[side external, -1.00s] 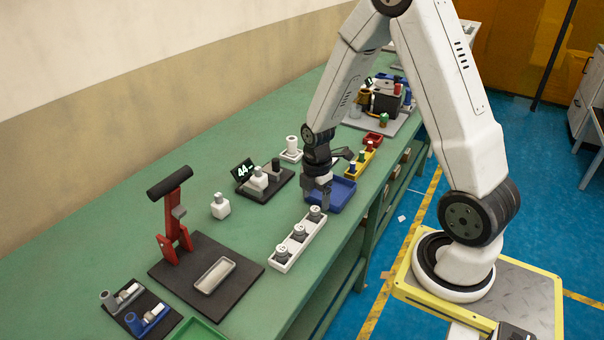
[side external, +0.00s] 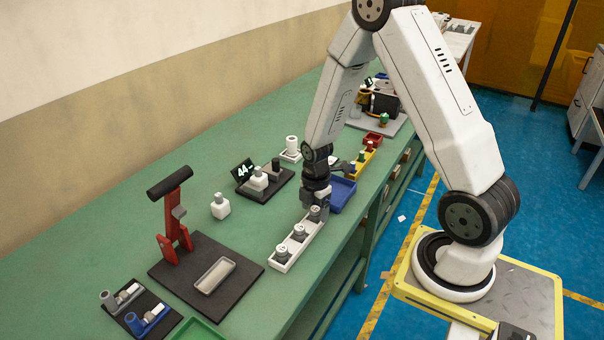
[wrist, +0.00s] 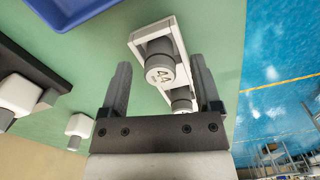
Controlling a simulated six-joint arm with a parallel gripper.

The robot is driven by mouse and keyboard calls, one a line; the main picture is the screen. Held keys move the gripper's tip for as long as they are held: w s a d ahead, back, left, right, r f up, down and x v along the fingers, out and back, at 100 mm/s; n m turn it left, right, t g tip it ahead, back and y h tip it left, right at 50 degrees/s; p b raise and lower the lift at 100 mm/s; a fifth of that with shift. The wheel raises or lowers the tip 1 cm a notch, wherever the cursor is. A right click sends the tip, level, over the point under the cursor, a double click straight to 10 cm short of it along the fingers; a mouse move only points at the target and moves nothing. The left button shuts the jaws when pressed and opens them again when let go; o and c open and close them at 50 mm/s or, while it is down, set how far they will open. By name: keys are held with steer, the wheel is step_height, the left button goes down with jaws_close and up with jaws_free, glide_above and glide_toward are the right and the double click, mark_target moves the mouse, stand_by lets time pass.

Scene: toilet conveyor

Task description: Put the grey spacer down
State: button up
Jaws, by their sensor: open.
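A grey round piece with a pale top marked 44, which looks like the grey spacer (wrist: 160,68), stands upright at the far end of a narrow white tray (side external: 285,262). In the side view it also shows below my gripper (side external: 314,208). My gripper is open, and its two fingers lie either side of the piece in the wrist view (wrist: 161,75). Other similar grey pieces (side external: 299,232) stand in the same tray, nearer the camera.
A blue tray (side external: 343,197) lies just beyond the white tray. A dark stand with a 44 display (side external: 243,170) and a white block (side external: 220,206) are to the left. A red press (side external: 175,215) stands on a dark plate. Green bench is clear between these.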

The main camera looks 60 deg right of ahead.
mark_target(315, 209)
jaws_close()
steer(key=shift+r, duration=0.2)
step_height(315, 209, up, 10)
steer(key=shift+f, duration=0.15)
stand_by(0.7)
stand_by(0.5)
